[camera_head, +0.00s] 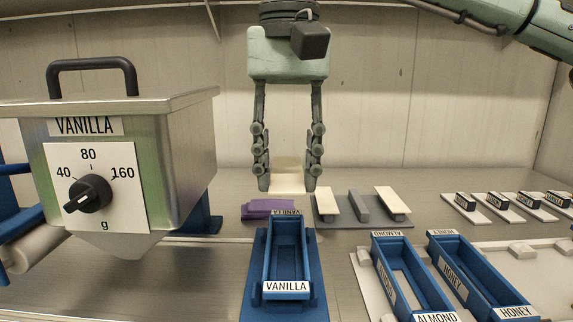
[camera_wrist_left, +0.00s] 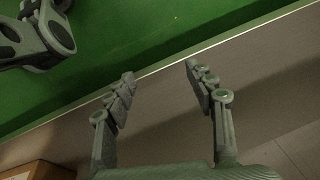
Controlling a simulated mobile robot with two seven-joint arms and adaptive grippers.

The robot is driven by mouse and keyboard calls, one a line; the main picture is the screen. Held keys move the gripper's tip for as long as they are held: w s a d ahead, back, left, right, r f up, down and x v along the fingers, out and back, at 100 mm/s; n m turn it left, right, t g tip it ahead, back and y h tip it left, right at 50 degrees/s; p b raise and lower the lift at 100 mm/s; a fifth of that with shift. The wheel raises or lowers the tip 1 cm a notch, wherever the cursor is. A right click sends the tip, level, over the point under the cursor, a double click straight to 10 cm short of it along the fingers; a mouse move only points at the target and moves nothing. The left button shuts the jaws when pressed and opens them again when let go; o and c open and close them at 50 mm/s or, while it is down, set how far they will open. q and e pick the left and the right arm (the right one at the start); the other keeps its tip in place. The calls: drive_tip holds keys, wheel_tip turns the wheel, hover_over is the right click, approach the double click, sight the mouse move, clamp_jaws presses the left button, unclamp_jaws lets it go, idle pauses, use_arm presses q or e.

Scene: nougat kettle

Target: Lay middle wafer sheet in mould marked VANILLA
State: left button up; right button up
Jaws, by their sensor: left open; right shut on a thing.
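My right gripper (camera_head: 288,186) hangs in the middle of the head view, shut on a pale wafer sheet (camera_head: 287,180). The sheet is in the air above and behind the blue VANILLA mould (camera_head: 265,265), apart from it. The mould is open at the top and looks empty inside. Two other wafer sheets lie on a grey rack, a left one (camera_head: 327,204) and a right one (camera_head: 391,199). The grey support between them (camera_head: 359,206) is bare. My left gripper (camera_wrist_left: 159,76) is open and empty in the left wrist view; the head view does not show it.
A metal VANILLA kettle (camera_head: 165,150) with a dial stands at the left. A purple item (camera_head: 262,208) lies behind the mould. ALMOND (camera_head: 380,250) and HONEY (camera_head: 440,252) moulds stand at the right on a white tray. Several small labelled blocks (camera_head: 502,200) sit farther back.

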drive_tip(key=shift+w+a+f, duration=0.1)
drive_tip(key=shift+w+f, duration=0.05)
drive_tip(key=shift+w, duration=0.05)
drive_tip(key=shift+s+f, duration=0.15)
drive_tip(key=shift+f, duration=1.05)
wheel_tip(320, 180, down, 2)
drive_tip(key=shift+f+b, duration=0.15)
drive_tip(key=shift+b, duration=1)
drive_tip(key=shift+f+b, duration=0.95)
drive_tip(key=shift+f, duration=0.9)
use_arm(q)
drive_tip(key=w+r, duration=0.4)
drive_tip(key=r, duration=0.7)
drive_tip(key=shift+w+d+t, duration=0.15)
drive_tip(key=shift+d+t, duration=0.25)
drive_tip(key=shift+r+p, duration=0.45)
drive_tip(key=shift+r, duration=0.05)
use_arm(e)
drive_tip(key=shift+r, duration=0.15)
use_arm(q)
drive_tip(key=shift+f, duration=0.1)
use_arm(e)
drive_tip(key=shift+f, duration=0.75)
